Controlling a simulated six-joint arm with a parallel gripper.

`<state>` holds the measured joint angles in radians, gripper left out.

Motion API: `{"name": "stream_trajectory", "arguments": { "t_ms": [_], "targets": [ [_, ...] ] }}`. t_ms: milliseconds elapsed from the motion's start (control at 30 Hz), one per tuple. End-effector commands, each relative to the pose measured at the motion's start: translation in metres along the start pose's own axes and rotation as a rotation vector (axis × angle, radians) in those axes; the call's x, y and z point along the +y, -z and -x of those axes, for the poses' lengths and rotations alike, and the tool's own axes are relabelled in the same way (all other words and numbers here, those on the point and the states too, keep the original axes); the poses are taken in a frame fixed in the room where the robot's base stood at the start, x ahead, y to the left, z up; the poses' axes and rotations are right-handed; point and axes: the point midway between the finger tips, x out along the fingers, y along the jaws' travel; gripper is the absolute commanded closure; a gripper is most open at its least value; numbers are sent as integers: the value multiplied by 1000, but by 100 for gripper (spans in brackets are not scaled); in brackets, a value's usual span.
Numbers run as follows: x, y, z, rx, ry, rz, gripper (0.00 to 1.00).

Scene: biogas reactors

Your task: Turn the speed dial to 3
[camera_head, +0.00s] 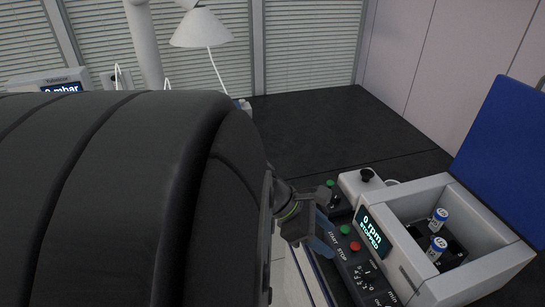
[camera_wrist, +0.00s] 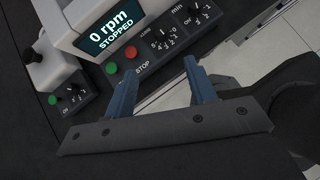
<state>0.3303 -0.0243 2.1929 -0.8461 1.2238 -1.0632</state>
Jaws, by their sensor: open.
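The control panel has a display (camera_head: 373,232) reading "0 rpm STOPPED", also in the wrist view (camera_wrist: 110,29). Near it are a green button (camera_wrist: 112,68) and a red button (camera_wrist: 131,52). A numbered black dial (camera_wrist: 162,45) sits right of the red button, and it shows small in the head view (camera_head: 367,271). Its pointer setting is too small to read. A second dial (camera_wrist: 196,16) lies farther right, by "min" and "ON" labels. My gripper (camera_wrist: 160,68) is open and empty, its blue fingers apart beside the panel. In the head view my gripper (camera_head: 324,236) is left of the panel.
A white box (camera_head: 455,190) holding two small vials (camera_head: 438,219) stands behind the display. A blue panel (camera_head: 505,140) rises at right. Another unit with a black knob (camera_head: 367,174) and a green button (camera_wrist: 53,99) is alongside. The dark bench beyond is clear.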

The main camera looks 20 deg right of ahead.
Motion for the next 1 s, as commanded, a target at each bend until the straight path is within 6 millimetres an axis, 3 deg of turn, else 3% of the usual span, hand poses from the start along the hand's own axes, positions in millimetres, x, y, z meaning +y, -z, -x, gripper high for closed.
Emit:
{"name": "stream_trajectory", "arguments": {
  "t_ms": [200, 633, 767, 1000],
  "targets": [
    [0, 0, 14, 1, 0, 1, 49],
    [-3, -2, 12, 18, 15, -31, 49],
    [-13, -6, 2, 89, 68, -161, 49],
    [-38, -16, -17, 290, 212, -584, 49]
  ]
}}
